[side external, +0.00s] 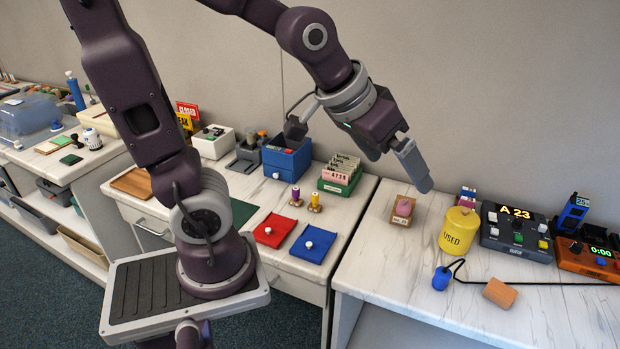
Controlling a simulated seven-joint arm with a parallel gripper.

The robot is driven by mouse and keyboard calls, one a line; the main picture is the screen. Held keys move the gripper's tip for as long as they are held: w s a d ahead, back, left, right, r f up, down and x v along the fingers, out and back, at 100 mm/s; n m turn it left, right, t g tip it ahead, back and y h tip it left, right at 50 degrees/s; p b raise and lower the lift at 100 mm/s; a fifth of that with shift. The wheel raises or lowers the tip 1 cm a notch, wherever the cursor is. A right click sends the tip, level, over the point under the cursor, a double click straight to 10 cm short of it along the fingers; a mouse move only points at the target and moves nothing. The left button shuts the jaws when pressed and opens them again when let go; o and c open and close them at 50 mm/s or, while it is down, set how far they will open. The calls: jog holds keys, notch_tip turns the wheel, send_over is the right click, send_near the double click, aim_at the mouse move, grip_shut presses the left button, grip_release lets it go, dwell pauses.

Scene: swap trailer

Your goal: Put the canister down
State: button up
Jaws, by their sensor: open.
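The yellow canister (458,232), marked "USED", stands on the white marbled right-hand counter, in front of and left of the display box. My gripper (422,178) is up and to the left of the canister, pointing down and right, apart from it in the picture. The gripper is open, and nothing shows between its fingers. The fingers overlap in this view, so the gap between them is hard to see.
A small wooden holder (404,210) with a pink piece stands left of the canister. The display box (516,232) reads "A 23", with an orange timer box (590,258) beside it. A blue corded piece (441,278) and a wooden block (500,293) lie in front.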

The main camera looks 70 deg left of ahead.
jog(key=s+d+m+g, duration=0.1)
jog(key=s+m, duration=0.1)
jog(key=s, duration=1.2)
jog(key=shift+d+r+g, duration=0.2)
jog(key=shift+r+g, duration=0.1)
jog(key=shift+r, duration=0.05)
jog(key=shift+s, duration=0.1)
